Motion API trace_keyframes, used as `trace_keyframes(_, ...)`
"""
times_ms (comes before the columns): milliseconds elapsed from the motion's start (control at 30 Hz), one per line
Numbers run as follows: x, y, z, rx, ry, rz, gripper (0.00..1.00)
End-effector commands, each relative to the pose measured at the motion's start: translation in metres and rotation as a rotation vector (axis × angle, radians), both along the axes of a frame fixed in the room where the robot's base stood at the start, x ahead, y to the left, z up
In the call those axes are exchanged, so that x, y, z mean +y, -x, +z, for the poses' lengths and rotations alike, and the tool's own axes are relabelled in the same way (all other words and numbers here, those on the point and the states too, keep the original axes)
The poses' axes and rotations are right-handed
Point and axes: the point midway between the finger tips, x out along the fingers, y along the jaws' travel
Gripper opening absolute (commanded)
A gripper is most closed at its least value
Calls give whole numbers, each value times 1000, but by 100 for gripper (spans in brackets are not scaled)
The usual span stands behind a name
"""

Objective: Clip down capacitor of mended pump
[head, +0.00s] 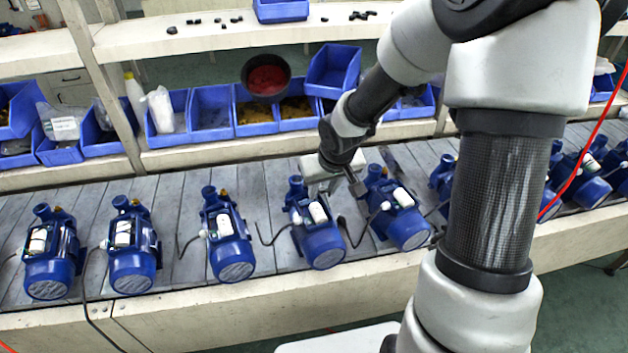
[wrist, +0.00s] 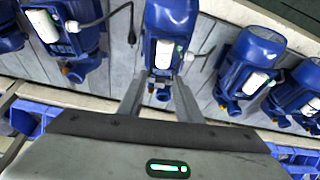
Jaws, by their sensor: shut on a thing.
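A blue pump (head: 322,246) stands on the slatted bench below my gripper (head: 333,188). Its white capacitor (head: 318,212) lies along the top of the pump body. The clip under the capacitor is hidden, and I cannot tell whether the capacitor is fully seated.
Similar blue pumps stand close on both sides, including one on the left (head: 230,245) and one on the right (head: 400,222). Black cables lie between them. Blue bins (head: 210,110) and a dark bowl with red contents (head: 266,78) are behind the bench. A red cable hangs at right.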

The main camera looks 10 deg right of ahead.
Motion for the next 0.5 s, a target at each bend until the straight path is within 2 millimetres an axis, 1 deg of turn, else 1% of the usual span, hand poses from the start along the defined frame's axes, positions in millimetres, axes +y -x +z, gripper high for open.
trace_keyframes(33,0,-6,-2,1,-5,13,11)
trace_keyframes(133,0,-11,-8,-2,-6,27,11)
trace_keyframes(367,1,-12,-20,-3,-4,31,11)
trace_keyframes(500,1,-11,-33,-3,-5,31,11)
